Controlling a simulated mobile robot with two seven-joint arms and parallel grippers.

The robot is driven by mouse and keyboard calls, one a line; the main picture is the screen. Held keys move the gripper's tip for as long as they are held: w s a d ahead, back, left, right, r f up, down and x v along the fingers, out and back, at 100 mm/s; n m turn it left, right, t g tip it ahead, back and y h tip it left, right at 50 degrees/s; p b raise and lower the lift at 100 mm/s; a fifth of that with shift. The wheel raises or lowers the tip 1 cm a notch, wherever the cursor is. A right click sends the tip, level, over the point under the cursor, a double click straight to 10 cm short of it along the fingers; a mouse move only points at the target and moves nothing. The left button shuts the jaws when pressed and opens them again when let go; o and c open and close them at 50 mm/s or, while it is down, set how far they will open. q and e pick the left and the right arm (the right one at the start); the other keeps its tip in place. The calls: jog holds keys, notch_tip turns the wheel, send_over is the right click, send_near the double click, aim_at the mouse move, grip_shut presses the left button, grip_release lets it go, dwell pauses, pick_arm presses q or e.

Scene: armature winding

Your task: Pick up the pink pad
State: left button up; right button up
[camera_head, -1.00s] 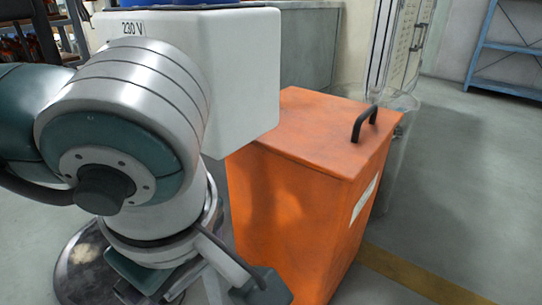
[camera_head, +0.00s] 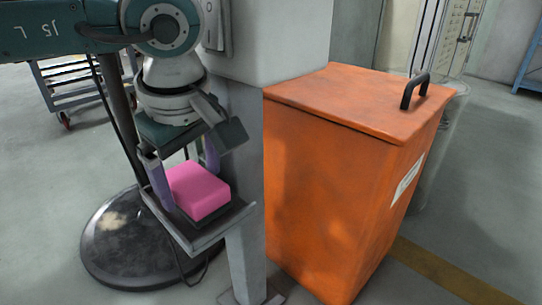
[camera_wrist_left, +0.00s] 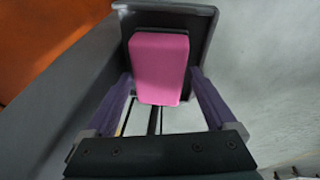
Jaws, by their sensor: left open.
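The pink pad (camera_head: 200,190) lies on a small grey tray (camera_head: 212,232) fixed to the side of a grey post. My left gripper (camera_head: 186,188) comes down from above, with its purple fingers open. In the head view one finger stands in front of the pad's left side and the other shows behind it. In the left wrist view the pad (camera_wrist_left: 159,66) lies ahead, in line with the gap between the two open fingers (camera_wrist_left: 165,98). No contact shows between the fingers and the pad. My right gripper is not in view.
A large orange bin (camera_head: 335,170) with a black handle stands right of the post (camera_head: 243,190). A round dark base (camera_head: 130,245) is on the floor below the tray. A cart (camera_head: 75,95) stands behind at left. Open floor lies at left.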

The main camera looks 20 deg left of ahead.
pick_arm(q)
jog(key=shift+x, duration=0.75)
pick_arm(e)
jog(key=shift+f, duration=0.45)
pick_arm(q)
jog(key=shift+c, duration=0.4)
jog(key=c, duration=0.9)
jog(key=shift+r, duration=0.1)
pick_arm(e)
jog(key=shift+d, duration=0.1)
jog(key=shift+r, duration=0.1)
